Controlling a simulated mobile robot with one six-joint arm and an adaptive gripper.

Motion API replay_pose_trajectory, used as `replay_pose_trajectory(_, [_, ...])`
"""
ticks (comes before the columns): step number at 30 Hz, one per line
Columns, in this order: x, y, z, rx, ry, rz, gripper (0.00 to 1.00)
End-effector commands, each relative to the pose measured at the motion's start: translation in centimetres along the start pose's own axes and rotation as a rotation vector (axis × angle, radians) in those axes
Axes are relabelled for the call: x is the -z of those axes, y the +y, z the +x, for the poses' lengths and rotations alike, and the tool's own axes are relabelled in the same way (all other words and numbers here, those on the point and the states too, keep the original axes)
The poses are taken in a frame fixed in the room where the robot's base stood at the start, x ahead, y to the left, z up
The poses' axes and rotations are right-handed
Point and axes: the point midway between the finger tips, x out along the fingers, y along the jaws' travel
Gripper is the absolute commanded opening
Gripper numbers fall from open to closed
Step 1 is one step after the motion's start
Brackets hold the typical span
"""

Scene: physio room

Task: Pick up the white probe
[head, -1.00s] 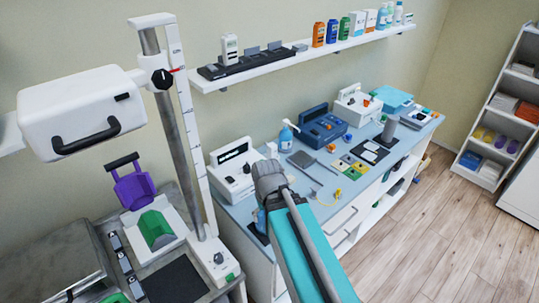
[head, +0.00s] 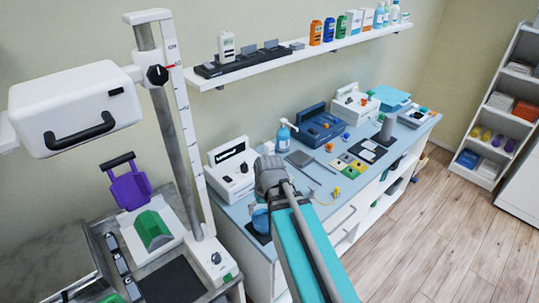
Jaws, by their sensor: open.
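I cannot make out a white probe for certain. A small pale thing (head: 268,147) shows just beyond the end of my arm, too small to name. My gripper (head: 269,173) is at the grey end of my teal arm, over the near left part of the blue-topped counter (head: 310,204). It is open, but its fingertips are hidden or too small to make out. I see nothing held. My arm hides part of the counter below it.
A white device (head: 230,172) stands left of my gripper. A pump bottle (head: 283,137) and a blue device (head: 318,125) stand behind. Small coloured items (head: 350,163) lie to the right. A wall shelf (head: 290,57) runs above. The wooden floor (head: 420,235) at right is clear.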

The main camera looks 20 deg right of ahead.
Motion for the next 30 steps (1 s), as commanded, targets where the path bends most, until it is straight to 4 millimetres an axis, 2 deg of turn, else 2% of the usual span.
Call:
replay_pose_trajectory(1, [1.8, 0.6, 1.2, 0.033, 0.034, -0.023, 0.94])
replay_pose_trajectory(8, [10.3, 3.8, 3.6, 0.198, 0.290, -0.173, 0.94])
replay_pose_trajectory(14, [18.0, 9.3, 4.0, 0.257, 0.590, -0.276, 0.94])
replay_pose_trajectory(18, [22.4, 14.3, 3.5, 0.235, 0.798, -0.316, 0.94])
replay_pose_trajectory(21, [24.6, 17.7, 2.8, 0.200, 0.919, -0.327, 0.94])
replay_pose_trajectory(24, [26.0, 20.4, 2.2, 0.163, 1.004, -0.331, 0.94])
replay_pose_trajectory(27, [26.7, 22.0, 1.7, 0.137, 1.054, -0.332, 0.94])
replay_pose_trajectory(30, [26.9, 22.6, 1.4, 0.125, 1.075, -0.333, 0.94])
